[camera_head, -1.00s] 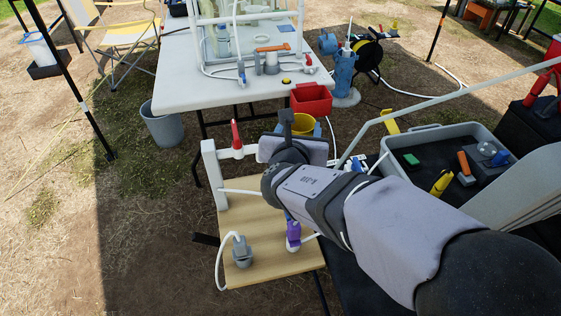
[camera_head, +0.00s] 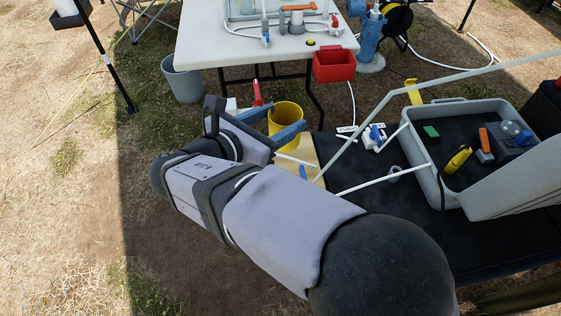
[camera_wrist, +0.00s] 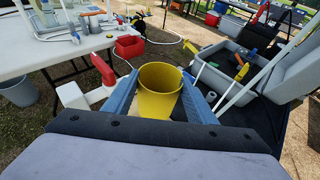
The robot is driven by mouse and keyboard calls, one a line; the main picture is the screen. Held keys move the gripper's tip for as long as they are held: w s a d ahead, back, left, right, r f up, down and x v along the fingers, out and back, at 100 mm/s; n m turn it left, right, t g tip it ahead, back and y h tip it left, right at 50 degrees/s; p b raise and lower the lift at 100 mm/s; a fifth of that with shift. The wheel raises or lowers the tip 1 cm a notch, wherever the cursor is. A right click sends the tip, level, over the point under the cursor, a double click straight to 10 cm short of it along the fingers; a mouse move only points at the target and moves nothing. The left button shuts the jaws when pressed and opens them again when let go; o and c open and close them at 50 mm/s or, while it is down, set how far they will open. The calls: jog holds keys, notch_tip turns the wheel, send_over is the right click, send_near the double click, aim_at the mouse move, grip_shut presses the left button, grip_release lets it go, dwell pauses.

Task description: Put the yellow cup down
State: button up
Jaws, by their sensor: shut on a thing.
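The yellow cup (camera_head: 287,119) is upright between the two blue fingers of my gripper (camera_head: 272,125), which is shut on it. In the wrist view the cup (camera_wrist: 158,90) shows its open, empty-looking mouth, with a finger against each side. I cannot tell whether the cup's base touches the board.
A red-handled valve on white pipe (camera_wrist: 92,82) stands close left of the cup. A grey tray (camera_head: 430,165) with tools is at right. A white table (camera_head: 215,40) with a red bin (camera_head: 334,66) is behind. A thin pale bar crosses right of the gripper.

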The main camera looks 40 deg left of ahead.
jog(key=shift+n+y, duration=0.3)
jog(key=f+b, duration=0.1)
jog(key=f, duration=0.1)
jog(key=f+b, duration=0.1)
jog(key=f, duration=0.3)
jog(key=shift+a+f+b, duration=0.3)
jog(key=shift+b, duration=0.1)
jog(key=w+a+f, duration=0.4)
jog(key=w+f, duration=0.1)
jog(key=shift+w+a+f+p, duration=0.2)
jog(key=shift+w+a+p, duration=0.15)
jog(key=shift+w+p, duration=0.1)
jog(key=shift+s+f, duration=0.1)
jog(key=shift+f, duration=0.05)
jog(key=shift+f, duration=2.4)
jog(key=shift+f, duration=0.2)
jog(key=o, duration=0.8)
jog(key=shift+c, duration=0.2)
